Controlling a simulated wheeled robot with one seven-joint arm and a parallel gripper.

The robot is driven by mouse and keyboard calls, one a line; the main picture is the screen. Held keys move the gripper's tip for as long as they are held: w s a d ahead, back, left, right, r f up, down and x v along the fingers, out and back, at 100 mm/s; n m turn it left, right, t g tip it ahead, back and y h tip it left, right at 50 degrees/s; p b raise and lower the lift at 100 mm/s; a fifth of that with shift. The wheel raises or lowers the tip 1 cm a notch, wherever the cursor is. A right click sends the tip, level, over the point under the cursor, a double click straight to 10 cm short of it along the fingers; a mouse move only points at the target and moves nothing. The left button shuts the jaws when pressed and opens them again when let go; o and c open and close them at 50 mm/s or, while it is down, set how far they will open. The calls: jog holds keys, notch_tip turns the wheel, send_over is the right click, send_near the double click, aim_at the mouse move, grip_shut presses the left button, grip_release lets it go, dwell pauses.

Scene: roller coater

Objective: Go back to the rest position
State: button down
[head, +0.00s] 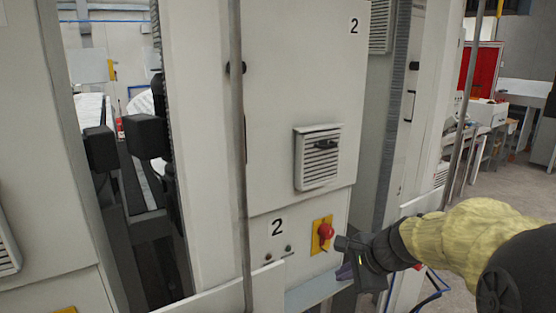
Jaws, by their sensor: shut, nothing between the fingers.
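My gripper (345,272) is at the lower right in the head view, at the end of my arm with its yellow sleeve. It is shut and empty. It points left, in front of the lower panel of the machine cabinet (295,90). A red knob on a yellow plate (322,235) is just above and left of the gripper in the picture. I cannot tell whether they touch.
A vertical metal post (239,150) stands before the cabinet, with a thinner post (467,110) at right. A vented box (318,157) sticks out from the panel. A low pale rail (208,303) runs along the bottom. Open floor (512,205) shows at right.

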jog(key=s+f+n+g+h, duration=0.3)
jog(key=s+f+n+h, duration=0.1)
jog(key=s+f+n, duration=0.8)
jog(key=s+n, duration=0.2)
jog(key=n, duration=0.2)
jog(key=shift+s+d+h, duration=0.25)
jog(key=shift+s+h, duration=0.05)
jog(key=shift+s, duration=0.05)
dwell(0.9)
